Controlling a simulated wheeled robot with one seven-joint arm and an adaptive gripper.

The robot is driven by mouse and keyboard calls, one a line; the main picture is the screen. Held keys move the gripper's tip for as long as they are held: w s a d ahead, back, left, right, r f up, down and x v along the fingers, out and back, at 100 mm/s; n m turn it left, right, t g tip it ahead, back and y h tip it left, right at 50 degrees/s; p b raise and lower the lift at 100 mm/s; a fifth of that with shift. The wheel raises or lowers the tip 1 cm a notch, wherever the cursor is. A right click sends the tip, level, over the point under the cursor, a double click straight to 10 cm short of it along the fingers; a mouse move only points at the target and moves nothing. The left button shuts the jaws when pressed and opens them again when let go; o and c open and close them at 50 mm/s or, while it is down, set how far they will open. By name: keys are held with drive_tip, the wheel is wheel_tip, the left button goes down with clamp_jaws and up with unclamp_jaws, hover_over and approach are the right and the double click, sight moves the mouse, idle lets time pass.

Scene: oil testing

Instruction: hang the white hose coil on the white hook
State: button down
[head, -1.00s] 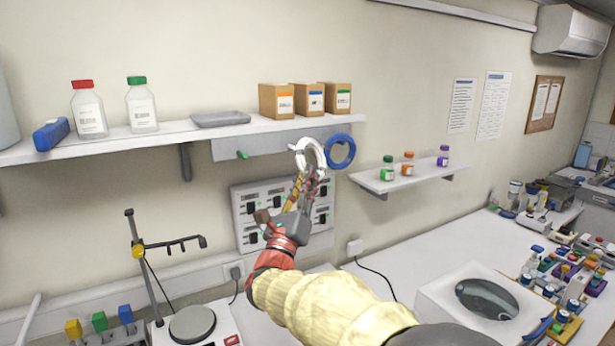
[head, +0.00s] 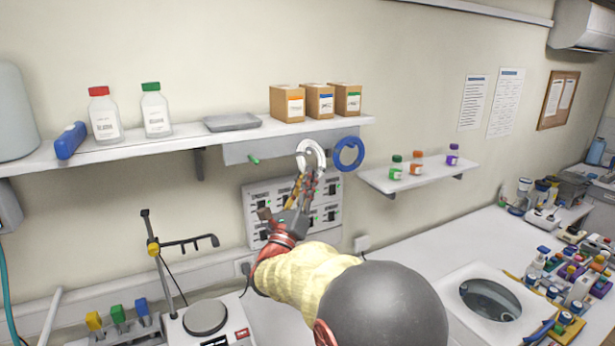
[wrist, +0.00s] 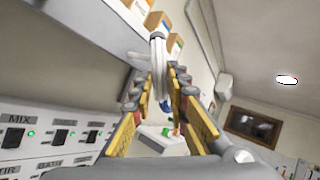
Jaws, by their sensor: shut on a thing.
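The white hose coil (head: 312,156) is held upright at the tips of my gripper (head: 307,184), just in front of the hook rail (head: 240,151) under the upper shelf. In the wrist view, the white coil (wrist: 158,68) shows edge-on between the two fingers of my gripper (wrist: 160,85), which are closed on it. A blue coil (head: 349,154) hangs on the rail right of the white coil. A green hook (head: 254,161) sticks out bare at the left. The white hook is not clearly seen; the coil and gripper cover that part of the rail.
The upper shelf (head: 230,137) holds bottles, a grey tray (head: 232,122) and several cartons (head: 318,101). A switch panel (head: 258,208) is on the wall behind my gripper. A small shelf (head: 425,174) with three little bottles is to the right.

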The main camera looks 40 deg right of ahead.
drive_tip(key=shift+w+d+f+b, duration=0.1)
drive_tip(key=shift+w+f+b, duration=0.3)
drive_tip(key=shift+b, duration=0.45)
drive_tip(key=shift+w+d+f+b, duration=0.15)
drive_tip(key=shift+w+b, duration=0.25)
drive_tip(key=shift+b, duration=1.35)
drive_tip(key=c, duration=1.7)
unclamp_jaws()
drive_tip(key=shift+o, duration=0.2)
drive_tip(key=shift+f, duration=0.1)
drive_tip(key=v, duration=1.2)
